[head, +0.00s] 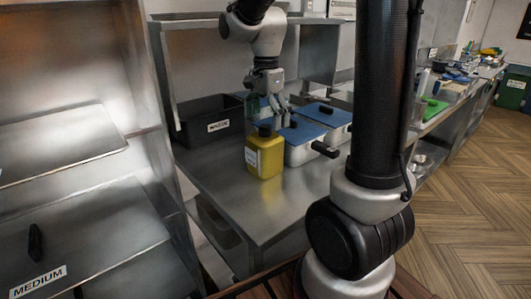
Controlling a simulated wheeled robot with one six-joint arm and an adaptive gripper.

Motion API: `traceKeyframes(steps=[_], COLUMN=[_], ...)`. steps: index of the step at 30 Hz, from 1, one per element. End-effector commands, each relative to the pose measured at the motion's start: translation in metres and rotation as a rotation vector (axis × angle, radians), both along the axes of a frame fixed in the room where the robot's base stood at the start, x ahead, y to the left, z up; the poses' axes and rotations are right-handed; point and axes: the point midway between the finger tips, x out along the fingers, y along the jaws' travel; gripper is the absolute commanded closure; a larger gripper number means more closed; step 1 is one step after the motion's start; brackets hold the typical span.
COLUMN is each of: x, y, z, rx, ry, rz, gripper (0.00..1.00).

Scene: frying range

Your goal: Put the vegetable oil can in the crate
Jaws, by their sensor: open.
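The vegetable oil can (266,157) is a yellow container with a dark cap and a pale label. The crate (190,131) is a dark open box with a white label, to the left of and behind the can. My gripper (275,113) points down just above and behind the can's cap in the picture. It is open. I cannot tell whether a finger touches the cap. My arm link covers part of the counter on the right.
Steel pans with blue lids (302,131) and dark handles stand right of the can. A steel shelf (190,24) spans above the crate. A fryer unit labelled MEDIUM (75,250) is at left. The counter (225,190) is clear in front of the crate.

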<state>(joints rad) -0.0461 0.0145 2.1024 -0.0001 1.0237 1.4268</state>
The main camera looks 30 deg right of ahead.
Motion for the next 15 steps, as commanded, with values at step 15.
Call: traceKeyframes(steps=[15], x=[0.005], y=[0.0], z=[-0.068], rx=[0.0], ry=[0.002], rz=[0.003], gripper=[0.0])
